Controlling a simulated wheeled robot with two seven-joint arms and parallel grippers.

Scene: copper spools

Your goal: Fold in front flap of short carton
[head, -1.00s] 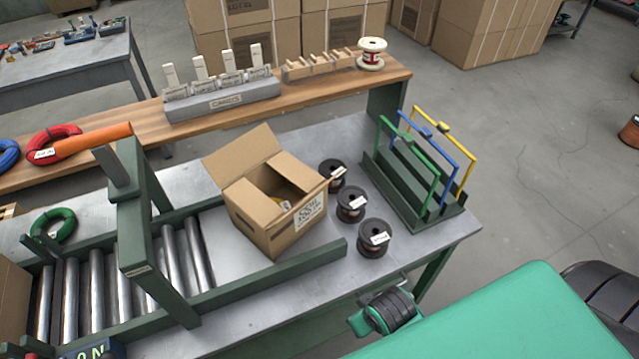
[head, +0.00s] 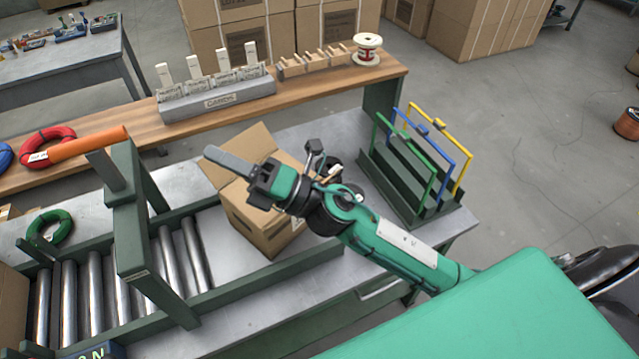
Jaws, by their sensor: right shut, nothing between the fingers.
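The short brown carton (head: 250,230) stands on the grey bench at the end of the roller conveyor. Its back flap (head: 256,144) stands up and leans outward. My right arm reaches in from the right, across the carton. My right gripper (head: 212,155) is shut and empty, with its fingers above the carton's left side, pointing left. The gripper and wrist hide most of the carton's opening and its other flaps, so I cannot tell how the front flap lies or whether the fingers touch the carton. My left gripper is not in view.
A green guide rail (head: 300,262) runs before the carton. A green frame (head: 133,215) straddles the rollers at left. A rack with green, blue and yellow frames (head: 410,180) stands right. My arm mostly hides the dark spools. A wooden shelf (head: 300,95) runs behind.

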